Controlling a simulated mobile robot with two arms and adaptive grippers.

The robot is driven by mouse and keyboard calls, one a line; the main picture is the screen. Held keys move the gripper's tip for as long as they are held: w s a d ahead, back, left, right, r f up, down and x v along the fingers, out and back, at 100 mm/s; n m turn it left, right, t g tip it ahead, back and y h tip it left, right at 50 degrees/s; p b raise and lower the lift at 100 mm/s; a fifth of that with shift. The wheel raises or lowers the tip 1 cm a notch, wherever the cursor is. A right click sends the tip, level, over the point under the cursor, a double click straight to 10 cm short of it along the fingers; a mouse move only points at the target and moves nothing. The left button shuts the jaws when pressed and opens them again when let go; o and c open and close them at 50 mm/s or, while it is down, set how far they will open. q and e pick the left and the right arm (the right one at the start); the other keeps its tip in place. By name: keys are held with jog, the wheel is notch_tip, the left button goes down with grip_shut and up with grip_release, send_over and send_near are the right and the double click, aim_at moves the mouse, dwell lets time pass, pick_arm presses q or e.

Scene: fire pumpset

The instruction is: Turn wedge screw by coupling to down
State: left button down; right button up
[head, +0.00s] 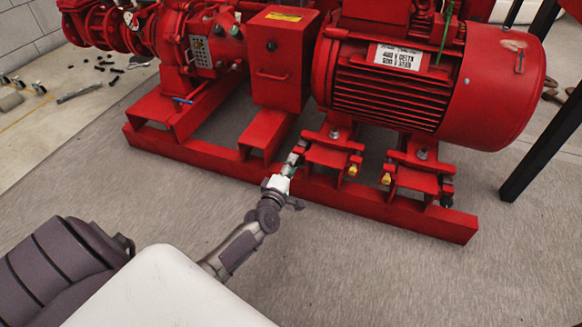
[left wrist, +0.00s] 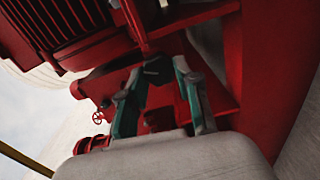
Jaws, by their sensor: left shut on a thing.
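My left gripper (head: 294,158) reaches in from the lower left to the red base rail beside the coupling guard. In the left wrist view its two green-and-grey fingers (left wrist: 164,68) are closed around a dark screw head (left wrist: 156,70), the wedge screw by the coupling. In the head view the gripper mostly hides this screw. The screw's turn angle and the wedge's height cannot be made out. My right gripper is not in view.
The red motor (head: 430,75) stands above on wedge mounts. The coupling guard box (head: 280,60) is close behind my gripper. A black table leg (head: 545,145) stands at right. Floor in front is clear.

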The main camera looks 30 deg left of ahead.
pick_arm(q)
jog(key=n+b, duration=0.1)
jog(key=n, duration=0.3)
jog(key=shift+f+n, duration=0.15)
jog(key=shift+n, duration=0.25)
jog(key=shift+b, duration=0.3)
jog(key=c, duration=0.8)
grip_release()
